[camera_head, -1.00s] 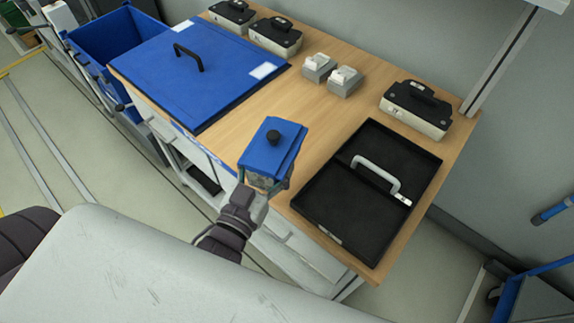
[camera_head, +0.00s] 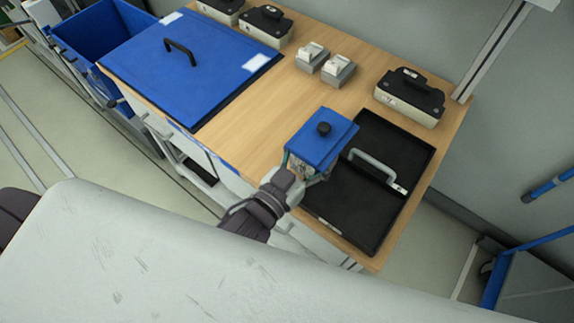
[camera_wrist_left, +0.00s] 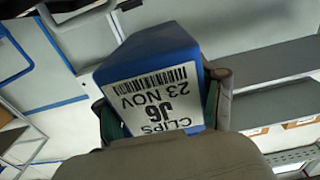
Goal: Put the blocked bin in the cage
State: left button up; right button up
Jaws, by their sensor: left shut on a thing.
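My left gripper (camera_head: 306,172) is shut on a small blue bin (camera_head: 320,140) with a blue lid and a black knob. It holds the bin in front of the wooden table, with the lid facing up in the head view. In the left wrist view the bin (camera_wrist_left: 150,60) sits between the two fingers. Its white label reads "CLIPS", "J6" and "23 NOV", upside down. The bin overlaps the left edge of a black tray (camera_head: 345,215) in the picture; I cannot tell its height above it. I cannot make out a cage for certain. My right gripper is not in view.
The wooden table (camera_head: 262,122) carries a large blue lid (camera_head: 150,75) with a black handle, two small grey boxes (camera_head: 338,70), and several black-and-cream cases (camera_head: 410,97). A blue tub (camera_head: 85,40) stands beyond the far left. Bare tabletop lies between the blue lid and the tray.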

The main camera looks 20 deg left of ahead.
aim_at(290, 158)
pick_arm(q)
jog(key=a, duration=0.1)
jog(key=a+f, duration=0.1)
jog(key=a, duration=0.1)
jog(key=s+a+f, duration=0.1)
jog(key=shift+a+f, duration=0.25)
jog(key=f, duration=0.4)
jog(key=shift+a+f+p, duration=0.25)
jog(key=shift+a+p, duration=0.05)
jog(key=shift+a, duration=0.1)
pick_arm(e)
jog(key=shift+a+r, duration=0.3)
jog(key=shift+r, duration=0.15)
pick_arm(q)
jog(key=shift+f, duration=0.15)
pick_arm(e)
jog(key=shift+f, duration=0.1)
pick_arm(q)
jog(key=shift+f, duration=0.35)
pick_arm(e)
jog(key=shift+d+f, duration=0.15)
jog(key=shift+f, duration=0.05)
pick_arm(q)
jog(key=o, duration=1.7)
jog(key=shift+c, duration=0.2)
